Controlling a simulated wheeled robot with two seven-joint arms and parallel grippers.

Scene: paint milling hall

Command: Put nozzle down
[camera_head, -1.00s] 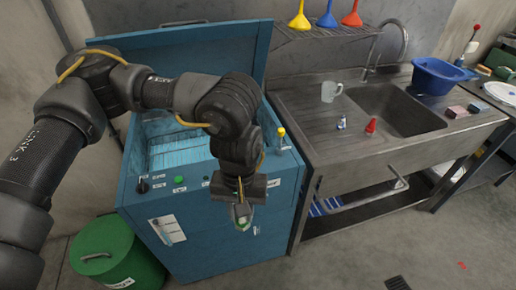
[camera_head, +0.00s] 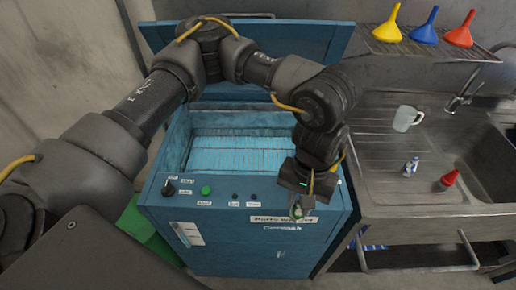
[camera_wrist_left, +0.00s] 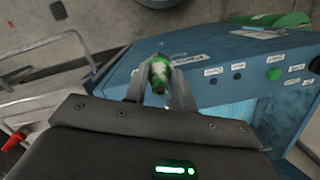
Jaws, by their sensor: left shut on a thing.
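My left gripper (camera_head: 299,205) is shut on a small green nozzle (camera_wrist_left: 160,77), which shows between the fingers in the left wrist view. In the head view the gripper hangs at the front right corner of the blue parts washer (camera_head: 250,228), and the nozzle is small and partly hidden there. A red nozzle (camera_head: 449,178) and a small blue-and-white nozzle (camera_head: 411,167) stand on the sink's drainboard (camera_head: 380,150), to the right of the gripper. My right gripper is not in view.
The washer's lid is up and its basin (camera_head: 240,150) is open. A clear mug (camera_head: 406,118) stands on the drainboard, beside the sink bowl (camera_head: 490,165). Yellow, blue and red funnels stand on a rack (camera_head: 425,48) above. The drainboard's left part is bare.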

